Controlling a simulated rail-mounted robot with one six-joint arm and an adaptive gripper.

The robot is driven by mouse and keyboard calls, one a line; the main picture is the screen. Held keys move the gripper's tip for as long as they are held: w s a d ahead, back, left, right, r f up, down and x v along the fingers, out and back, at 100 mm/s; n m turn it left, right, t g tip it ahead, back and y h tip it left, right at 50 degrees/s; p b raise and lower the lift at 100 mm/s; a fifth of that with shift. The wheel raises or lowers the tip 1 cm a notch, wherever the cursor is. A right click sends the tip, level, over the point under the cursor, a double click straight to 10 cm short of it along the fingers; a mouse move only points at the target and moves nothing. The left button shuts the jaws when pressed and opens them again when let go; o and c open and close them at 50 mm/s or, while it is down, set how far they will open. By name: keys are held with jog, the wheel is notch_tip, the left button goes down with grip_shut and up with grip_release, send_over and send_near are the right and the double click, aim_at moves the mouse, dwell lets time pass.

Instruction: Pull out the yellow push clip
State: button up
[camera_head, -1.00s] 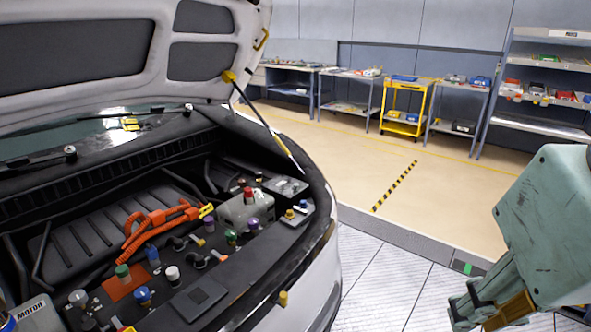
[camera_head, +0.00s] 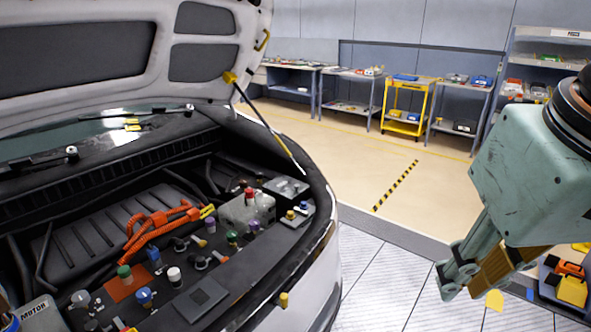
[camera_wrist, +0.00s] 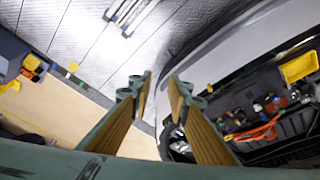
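A small yellow clip-like piece (camera_head: 283,299) stands out at the front edge of the open car's engine bay, low centre in the head view. It looks like the push clip, though it is too small to be sure. My gripper (camera_head: 462,279) is at the lower right in the head view, well right of the clip and apart from the car. In the wrist view my gripper (camera_wrist: 158,85) has its two fingers apart with nothing between them.
The engine bay holds orange hoses (camera_head: 165,222) and several coloured caps. The raised hood is held by a prop rod (camera_head: 268,125). A yellow piece (camera_head: 494,299) and a tray with orange and yellow items (camera_head: 568,284) are at the lower right. Open floor separates car and gripper.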

jog(key=w+a+r+n+g+p, duration=0.1)
jog(key=w+a+r+p, duration=0.15)
jog(key=w, duration=0.65)
jog(key=w+a+r+n+p, duration=0.15)
jog(key=w+r, duration=0.25)
jog(key=w, duration=0.4)
jog(key=n+g+p, duration=0.3)
jog(key=n+p, duration=0.2)
jog(key=p, duration=1.1)
send_over(290, 212)
notch_tip(290, 212, down, 24)
jog(key=shift+f, duration=0.15)
jog(key=shift+f, duration=6.75)
jog(key=shift+c, duration=0.4)
